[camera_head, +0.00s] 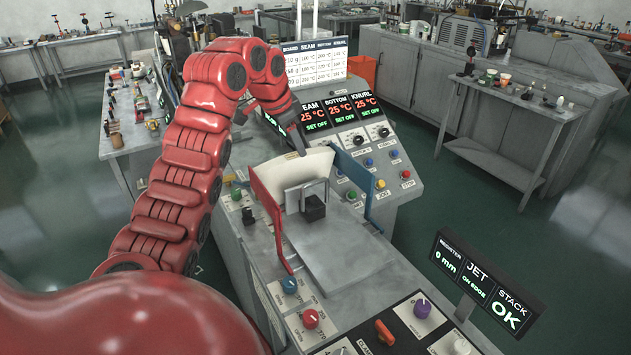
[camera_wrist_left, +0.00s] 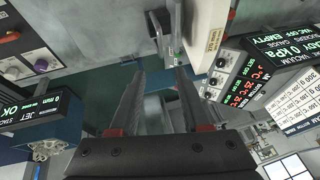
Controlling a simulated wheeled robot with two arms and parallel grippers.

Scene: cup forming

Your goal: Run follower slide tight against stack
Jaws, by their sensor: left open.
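The stack of cream sheets (camera_head: 290,174) stands upright at the back of a grey tray (camera_head: 345,250), between a red side guide (camera_head: 267,212) and a blue one (camera_head: 354,177). The follower slide, a grey upright plate with a black block (camera_head: 314,208), stands on the near side of the stack. I cannot tell whether its plate touches the sheets. In the left wrist view the black block (camera_wrist_left: 159,20) and cream stack (camera_wrist_left: 203,28) show at the top. My left gripper (camera_head: 299,147) is above and behind the stack; its two fingers (camera_wrist_left: 159,72) are apart and empty.
A sign (camera_head: 487,282) reads register 0 mm, jet on edge, stack OK. A control panel (camera_head: 365,150) with knobs and buttons stands behind the tray. Blue, red and purple knobs (camera_head: 422,308) and an orange-red handle (camera_head: 384,332) sit in front.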

